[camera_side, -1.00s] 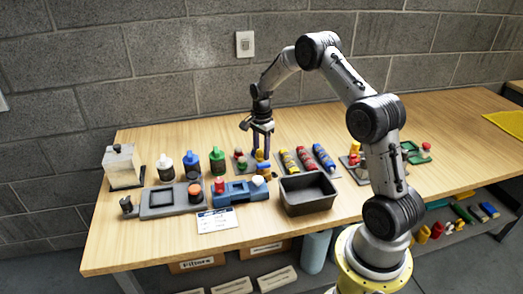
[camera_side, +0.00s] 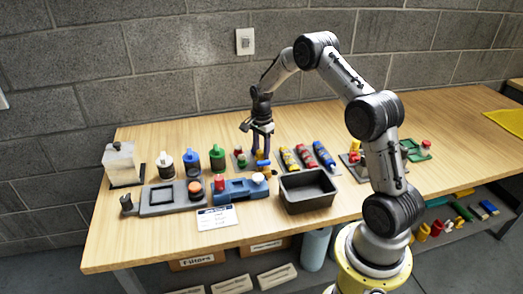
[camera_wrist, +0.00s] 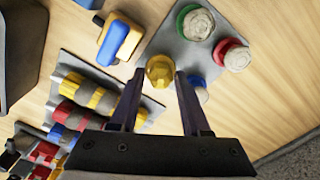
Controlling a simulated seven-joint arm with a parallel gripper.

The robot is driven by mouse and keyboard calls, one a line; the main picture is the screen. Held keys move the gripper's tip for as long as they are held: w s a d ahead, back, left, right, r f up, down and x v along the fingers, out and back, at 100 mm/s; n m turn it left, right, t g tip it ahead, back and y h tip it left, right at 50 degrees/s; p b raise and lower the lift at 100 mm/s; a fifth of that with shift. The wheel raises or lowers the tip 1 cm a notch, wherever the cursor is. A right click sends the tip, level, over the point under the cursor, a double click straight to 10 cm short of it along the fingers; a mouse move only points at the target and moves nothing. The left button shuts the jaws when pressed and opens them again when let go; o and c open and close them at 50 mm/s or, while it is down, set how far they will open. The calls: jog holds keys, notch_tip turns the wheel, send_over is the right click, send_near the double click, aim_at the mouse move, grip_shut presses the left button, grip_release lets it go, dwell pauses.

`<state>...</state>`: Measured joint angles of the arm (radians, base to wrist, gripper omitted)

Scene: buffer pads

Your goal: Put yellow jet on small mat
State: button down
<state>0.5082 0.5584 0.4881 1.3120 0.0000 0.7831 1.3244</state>
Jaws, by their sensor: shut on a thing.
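My gripper (camera_side: 261,151) points down, with its fingers closed on the yellow jet (camera_wrist: 159,68). In the wrist view the jet sits between the fingertips (camera_wrist: 159,77), over the edge of a grey mat (camera_wrist: 178,42). I cannot tell if it touches the mat. The mat also holds a green-ringed jet (camera_wrist: 196,23), a red-ringed jet (camera_wrist: 232,55) and a blue jet (camera_wrist: 199,92), partly behind a finger. A grey plate with a dark square (camera_side: 158,199) lies at the left in the side view. I cannot tell which surface is the small mat.
A blue and yellow block (camera_wrist: 120,40) lies close beside the mat. Yellow, red and blue tubes (camera_side: 306,157) lie to its right. A black bin (camera_side: 307,191) and blue fixture (camera_side: 240,188) stand in front. Several bottles (camera_side: 192,164) stand to the left.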

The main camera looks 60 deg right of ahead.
jog(key=shift+f, duration=0.4)
jog(key=shift+c, duration=1.4)
grip_release()
